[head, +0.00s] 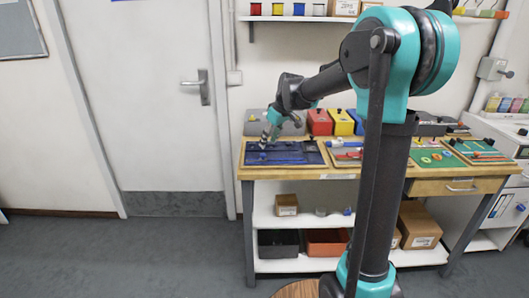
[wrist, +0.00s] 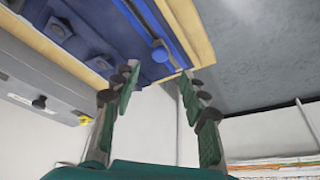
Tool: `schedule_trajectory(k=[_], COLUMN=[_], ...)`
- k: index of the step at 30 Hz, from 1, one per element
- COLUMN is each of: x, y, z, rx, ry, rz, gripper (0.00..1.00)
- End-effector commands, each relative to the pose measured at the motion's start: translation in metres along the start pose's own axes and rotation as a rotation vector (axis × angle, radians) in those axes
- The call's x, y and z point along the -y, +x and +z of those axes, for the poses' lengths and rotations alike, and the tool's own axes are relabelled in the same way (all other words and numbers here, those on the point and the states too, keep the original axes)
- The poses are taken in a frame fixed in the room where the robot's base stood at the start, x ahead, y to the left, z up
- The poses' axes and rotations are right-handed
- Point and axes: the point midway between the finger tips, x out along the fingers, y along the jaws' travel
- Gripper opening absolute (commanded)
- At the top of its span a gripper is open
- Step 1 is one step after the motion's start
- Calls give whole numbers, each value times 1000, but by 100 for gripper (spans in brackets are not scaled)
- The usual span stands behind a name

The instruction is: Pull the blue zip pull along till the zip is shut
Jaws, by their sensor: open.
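The blue zip pull (wrist: 160,53) shows in the wrist view as a rounded knob on a bright blue zip strip (wrist: 171,28), near the strip's end by the board's wooden edge. The strip runs across a dark blue panel (wrist: 108,20). In the head view the framed blue panel (head: 288,158) lies at the left end of the bench; the pull cannot be made out there. My gripper (wrist: 159,74) is open and empty, its fingertips apart on either side of the pull's line in the picture. In the head view my gripper (head: 268,134) is over the panel's back left part.
The wooden bench (head: 335,172) carries other fastening boards, such as the green one (head: 437,160), to the right. Grey, red (head: 319,122), yellow and blue boxes stand behind the panel. A white door (head: 150,95) is to the left. The floor in front is clear.

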Motion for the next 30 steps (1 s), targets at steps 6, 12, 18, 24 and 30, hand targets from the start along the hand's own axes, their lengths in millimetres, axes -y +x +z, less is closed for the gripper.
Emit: schedule_trajectory(k=[6,12,18,24,30], x=[0,0,0,0,0], y=[41,63,69,69,69], z=[0,0,0,0,0], rx=[0,1,1,1,1], ry=[-1,0,0,0,0], rz=[0,0,0,0,0], gripper=[44,44,44,44,19])
